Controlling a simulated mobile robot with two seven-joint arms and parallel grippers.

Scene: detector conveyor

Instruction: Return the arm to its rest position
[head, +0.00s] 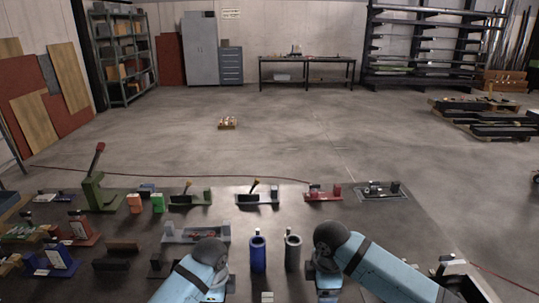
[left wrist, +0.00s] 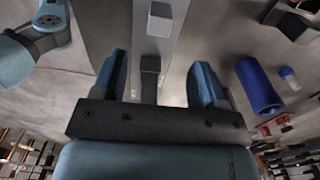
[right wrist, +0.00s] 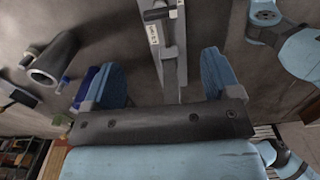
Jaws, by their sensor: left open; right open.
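My left arm (head: 195,275) and right arm (head: 385,272) reach in from the bottom of the head view, bent low at the near side of the dark table; their fingers are hard to make out there. In the left wrist view my left gripper (left wrist: 159,80) has its two blue fingers spread wide, with nothing held between them. In the right wrist view my right gripper (right wrist: 158,80) is likewise spread and empty. A blue cylinder (head: 258,253) and a grey cylinder (head: 292,251) stand upright between the arms, apart from both grippers.
The dark table (head: 345,225) carries several fixtures: a green one with a red lever (head: 97,190), a red one (head: 323,193) and a grey tray-like one (head: 196,233). A red cable (head: 160,176) crosses behind them.

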